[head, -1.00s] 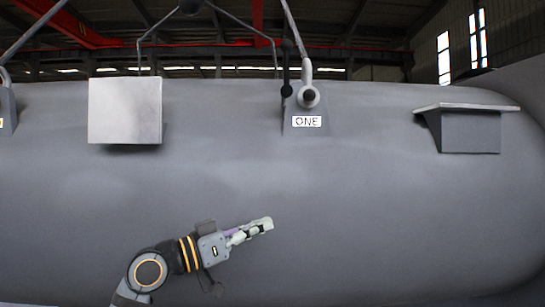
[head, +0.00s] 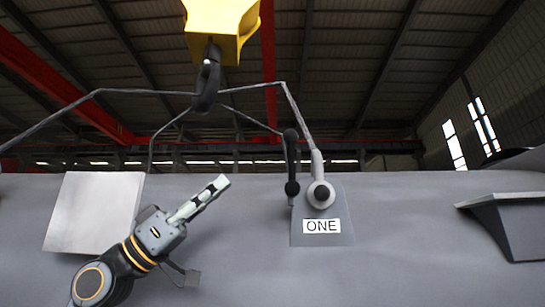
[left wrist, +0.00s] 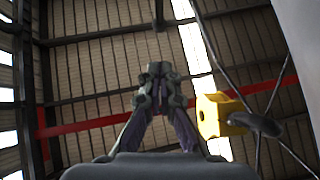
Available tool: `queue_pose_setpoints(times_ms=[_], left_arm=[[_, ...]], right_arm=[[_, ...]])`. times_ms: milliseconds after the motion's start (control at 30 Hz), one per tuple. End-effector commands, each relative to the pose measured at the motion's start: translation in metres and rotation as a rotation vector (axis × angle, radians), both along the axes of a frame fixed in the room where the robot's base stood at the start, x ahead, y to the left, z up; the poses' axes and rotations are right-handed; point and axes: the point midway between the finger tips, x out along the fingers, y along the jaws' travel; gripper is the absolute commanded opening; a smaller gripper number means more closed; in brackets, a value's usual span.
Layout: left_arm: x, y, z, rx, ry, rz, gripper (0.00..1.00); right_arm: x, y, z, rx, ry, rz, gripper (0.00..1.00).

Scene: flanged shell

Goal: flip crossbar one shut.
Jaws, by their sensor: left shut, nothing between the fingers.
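A yellow hoist block (head: 220,28) with a black hook (head: 207,82) hangs above, with sling rods spreading from it. A pale square plate (head: 94,212) is behind my left arm. A grey bracket (head: 510,225) juts out at the right.

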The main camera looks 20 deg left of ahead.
Motion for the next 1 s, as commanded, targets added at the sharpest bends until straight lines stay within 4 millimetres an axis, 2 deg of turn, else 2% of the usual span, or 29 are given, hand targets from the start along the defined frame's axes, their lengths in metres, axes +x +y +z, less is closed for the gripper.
queue_pose_setpoints(times_ms=[33, 200, 400, 533, 700, 1000], left_arm=[[0.002, -0.006, 0.015, -0.001, -0.002, -0.004, 0.00], [0.013, -0.029, 0.043, -0.003, -0.001, -0.007, 0.00], [0.027, -0.056, 0.071, -0.002, -0.001, -0.006, 0.00], [0.038, -0.075, 0.068, -0.001, 0.003, -0.006, 0.00], [0.045, -0.089, 0.066, 0.000, 0.001, -0.002, 0.00], [0.047, -0.091, 0.063, 0.000, -0.001, 0.001, 0.00]], right_arm=[[0.006, 0.000, 0.015, 0.000, -0.009, 0.001, 0.90], [0.023, 0.001, 0.047, 0.001, -0.037, 0.001, 0.90], [0.022, 0.002, 0.074, 0.002, -0.035, 0.001, 0.90], [0.017, 0.002, 0.084, 0.003, -0.028, 0.000, 0.90], [0.013, 0.003, 0.091, 0.003, -0.021, 0.000, 0.90], [0.014, 0.003, 0.090, 0.004, -0.021, 0.000, 0.90]])
